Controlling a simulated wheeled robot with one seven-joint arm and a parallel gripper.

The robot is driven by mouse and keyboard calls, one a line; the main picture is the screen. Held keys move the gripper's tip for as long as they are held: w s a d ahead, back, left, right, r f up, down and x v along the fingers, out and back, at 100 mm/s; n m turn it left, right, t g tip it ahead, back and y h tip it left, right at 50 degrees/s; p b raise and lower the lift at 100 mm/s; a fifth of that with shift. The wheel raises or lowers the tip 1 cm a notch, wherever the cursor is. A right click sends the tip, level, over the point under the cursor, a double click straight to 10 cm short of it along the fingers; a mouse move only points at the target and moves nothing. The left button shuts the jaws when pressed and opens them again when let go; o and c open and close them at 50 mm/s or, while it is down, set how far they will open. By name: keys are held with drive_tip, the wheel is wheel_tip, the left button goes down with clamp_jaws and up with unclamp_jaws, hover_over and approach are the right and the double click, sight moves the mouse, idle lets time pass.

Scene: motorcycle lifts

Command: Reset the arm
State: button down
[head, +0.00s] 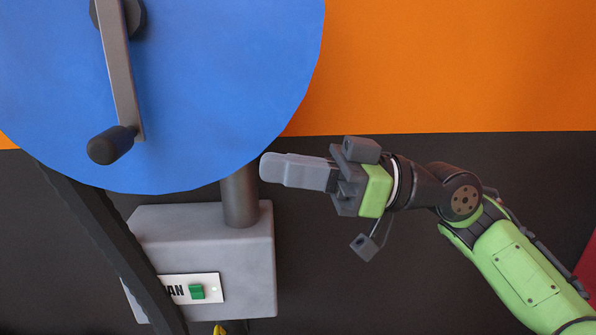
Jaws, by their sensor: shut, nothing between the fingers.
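My gripper (268,168) is in the middle of the head view, at the end of my green and black arm. Its grey fingers are together, point left and hold nothing. The fingertips appear just right of the grey post under the blue disc, in front of the dark wall. I cannot tell how far they are from the post in depth. My arm runs from the gripper down to the lower right corner.
A large blue disc (220,90) fills the upper left, with a metal crank (120,70) and black knob (110,146). Below, a grey box (250,262) carries a green switch (196,292) on a white plate. A dark slanted bar (105,245) passes before the box. The upper right is clear.

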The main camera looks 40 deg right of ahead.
drive_tip(key=shift+s+d+f, duration=0.15)
drive_tip(key=shift+s+d, duration=0.3)
drive_tip(key=shift+d, duration=0.1)
drive_tip(key=shift+a, duration=0.1)
